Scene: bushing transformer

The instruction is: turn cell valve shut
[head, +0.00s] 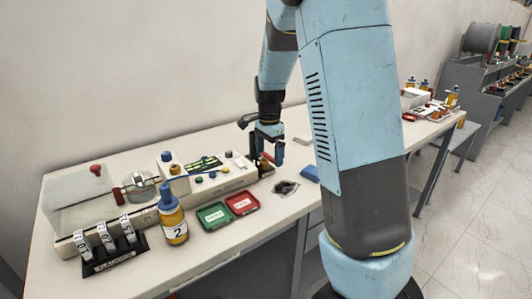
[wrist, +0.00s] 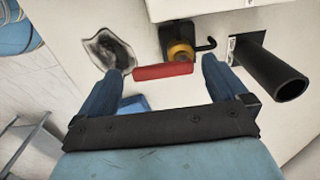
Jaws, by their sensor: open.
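The valve has a red lever handle (wrist: 163,72) and a brass-yellow body (wrist: 181,50) in the wrist view. It sits at the edge of a white unit, and the handle lies crosswise in the picture. My gripper (wrist: 162,67) is open, with one blue finger toward each end of the handle. I cannot tell whether the fingers touch it or how far below them it is. In the head view my gripper (head: 269,150) is low at the right end of the white bench unit (head: 222,180). The valve is mostly hidden there.
A black tube (wrist: 270,70) stands close to the right finger in the wrist view. A dark crumpled patch (head: 286,188) lies on the bench. Green (head: 213,215) and red (head: 242,203) trays and a yellow bottle (head: 172,220) stand to the left.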

